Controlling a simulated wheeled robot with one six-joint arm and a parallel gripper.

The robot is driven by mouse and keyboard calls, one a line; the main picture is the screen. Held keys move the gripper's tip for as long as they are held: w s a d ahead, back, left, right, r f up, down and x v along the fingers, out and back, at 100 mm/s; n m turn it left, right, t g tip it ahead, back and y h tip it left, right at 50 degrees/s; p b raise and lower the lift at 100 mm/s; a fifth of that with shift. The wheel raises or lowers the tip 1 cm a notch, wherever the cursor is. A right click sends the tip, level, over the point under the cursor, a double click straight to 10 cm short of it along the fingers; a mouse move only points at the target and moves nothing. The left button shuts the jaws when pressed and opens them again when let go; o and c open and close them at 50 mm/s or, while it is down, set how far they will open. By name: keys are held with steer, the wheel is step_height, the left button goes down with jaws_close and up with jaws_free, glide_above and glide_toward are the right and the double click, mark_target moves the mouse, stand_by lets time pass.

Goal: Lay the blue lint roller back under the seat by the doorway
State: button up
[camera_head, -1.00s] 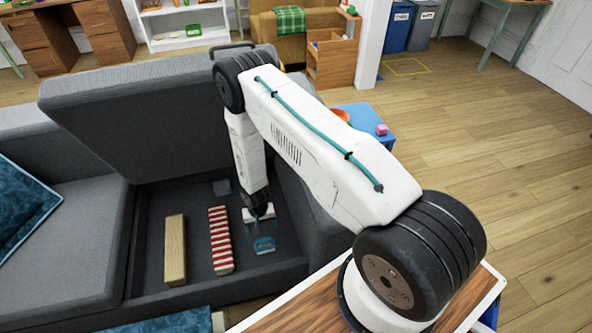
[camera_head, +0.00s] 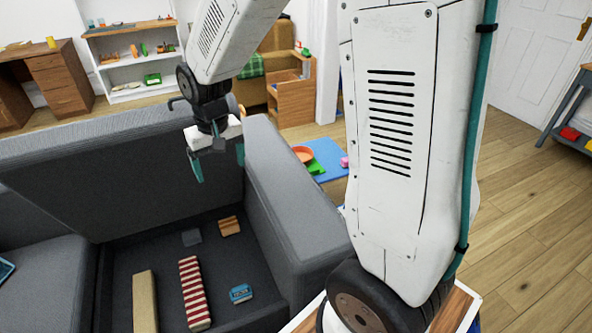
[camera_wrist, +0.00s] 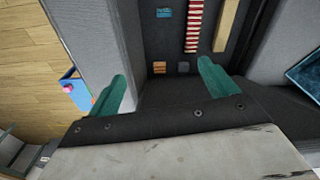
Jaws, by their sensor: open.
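My gripper (camera_head: 218,166) is open and empty, raised above the back of the well. In the wrist view my gripper's teal fingers (camera_wrist: 162,90) stand wide apart.
In the well lie a beige bar (camera_head: 145,300), a red-and-white striped bar (camera_head: 193,293), a grey square (camera_head: 191,237) and an orange-brown block (camera_head: 229,226). A blue low table (camera_head: 328,155) stands beyond.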

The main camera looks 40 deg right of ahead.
steer(key=s+r, duration=0.6)
steer(key=s, duration=0.6)
steer(key=s+r+n, duration=0.1)
steer(key=s+r, duration=0.5)
steer(key=s, duration=0.7)
steer(key=shift+s+d+r, duration=0.15)
steer(key=shift+d+r, duration=0.05)
steer(key=shift+d, duration=0.2)
steer(key=shift+t, duration=0.3)
